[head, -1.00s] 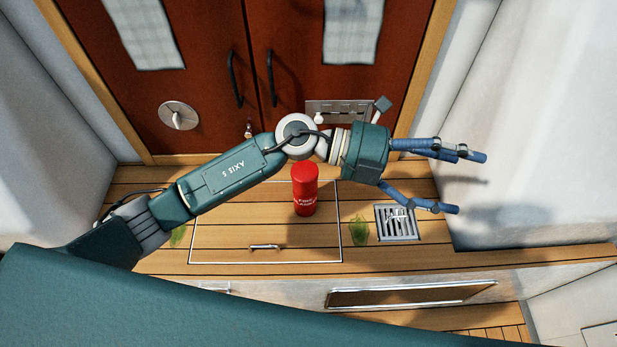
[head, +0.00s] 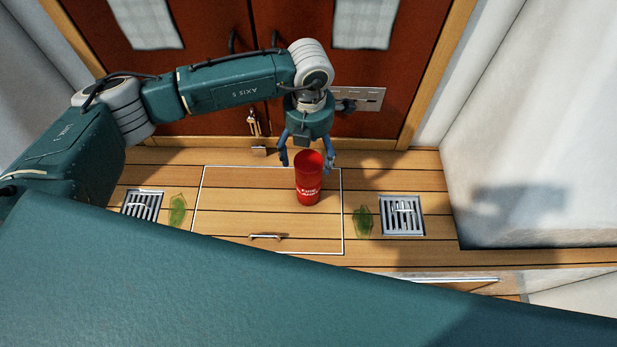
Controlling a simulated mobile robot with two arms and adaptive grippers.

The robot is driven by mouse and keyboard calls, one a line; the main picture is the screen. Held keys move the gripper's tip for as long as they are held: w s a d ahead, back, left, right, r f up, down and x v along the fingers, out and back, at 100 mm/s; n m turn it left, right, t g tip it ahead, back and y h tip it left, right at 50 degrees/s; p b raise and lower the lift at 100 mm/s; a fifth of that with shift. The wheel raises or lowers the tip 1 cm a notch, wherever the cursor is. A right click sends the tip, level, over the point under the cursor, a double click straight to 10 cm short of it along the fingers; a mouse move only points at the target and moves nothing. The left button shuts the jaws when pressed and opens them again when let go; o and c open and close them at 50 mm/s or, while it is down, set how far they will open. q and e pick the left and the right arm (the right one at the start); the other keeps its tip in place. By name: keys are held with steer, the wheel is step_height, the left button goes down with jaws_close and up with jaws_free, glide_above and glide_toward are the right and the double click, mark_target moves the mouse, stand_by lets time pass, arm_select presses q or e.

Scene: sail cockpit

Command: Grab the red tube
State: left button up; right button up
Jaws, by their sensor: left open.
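The red tube (head: 309,180) is a red cylinder with white lettering. It stands upright on the wooden floor, on the outlined hatch panel. My left gripper (head: 307,163) comes down from above and just behind the tube. Its blue fingers are spread open, one to each side of the tube's top. I cannot tell whether either finger touches the tube. My right gripper is not in the view.
The hatch (head: 240,225) has a metal handle (head: 264,237). Metal grates (head: 402,215) and (head: 142,206) lie on either side, with green leaf-like pieces (head: 177,211) beside them. Dark red doors (head: 210,110) stand behind. A white wall (head: 540,130) bounds the right.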

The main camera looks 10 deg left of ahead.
mark_target(309, 161)
arm_select(q)
steer(key=f, duration=0.1)
steer(key=f+p, duration=0.1)
steer(key=f, duration=0.3)
steer(key=shift+s, duration=0.25)
steer(key=c, duration=1.9)
jaws_close()
steer(key=shift+r, duration=0.1)
